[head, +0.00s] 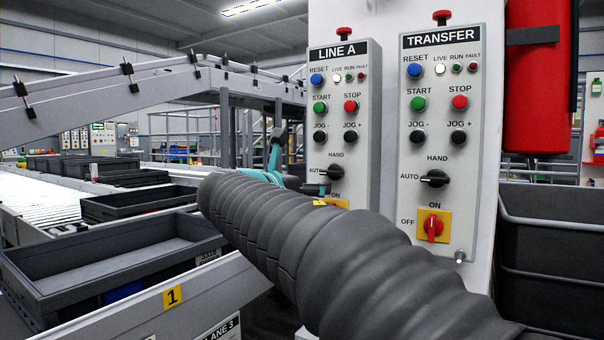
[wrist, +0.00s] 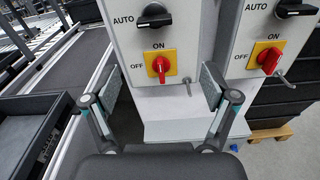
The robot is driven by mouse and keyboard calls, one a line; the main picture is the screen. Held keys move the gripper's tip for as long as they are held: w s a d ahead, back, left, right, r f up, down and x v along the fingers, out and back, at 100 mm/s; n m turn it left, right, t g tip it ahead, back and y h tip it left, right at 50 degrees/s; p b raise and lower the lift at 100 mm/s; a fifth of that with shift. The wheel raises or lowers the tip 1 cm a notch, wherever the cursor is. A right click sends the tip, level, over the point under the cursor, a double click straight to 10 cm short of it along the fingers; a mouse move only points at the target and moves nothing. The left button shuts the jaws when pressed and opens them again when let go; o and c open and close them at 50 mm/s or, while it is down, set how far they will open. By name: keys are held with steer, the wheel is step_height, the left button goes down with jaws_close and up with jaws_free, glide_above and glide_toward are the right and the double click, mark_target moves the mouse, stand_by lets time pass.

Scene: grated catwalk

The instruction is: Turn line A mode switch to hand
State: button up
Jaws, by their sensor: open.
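The line A panel (head: 336,87) is the left one of two grey control panels. Its black mode switch (head: 337,172) has its handle lying level, toward the AUTO label on its left; HAND is printed above. It also shows at the top of the wrist view (wrist: 155,16). My gripper (wrist: 159,85) is open and empty. Its fingers stand on either side of the line A panel's lower part, with the mode switch beyond and above the fingertips in that picture. In the head view my arm hides most of the gripper and the panel's lower end.
A red OFF/ON rotary switch (wrist: 159,66) on a yellow plate sits below the mode switch, near a small metal peg (wrist: 188,88). The similar transfer panel (head: 450,90) stands close on the right. Grey trays (head: 110,262) and a conveyor lie left.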

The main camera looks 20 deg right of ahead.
mark_target(329, 171)
steer(key=shift+n, duration=0.4)
steer(key=x, duration=0.4)
steer(key=r+p+x, duration=0.1)
steer(key=x, duration=0.4)
steer(key=r+x, duration=0.1)
steer(key=x, duration=0.4)
steer(key=shift+w+a, duration=0.2)
steer(key=shift+w, duration=0.2)
steer(key=c, duration=1.2)
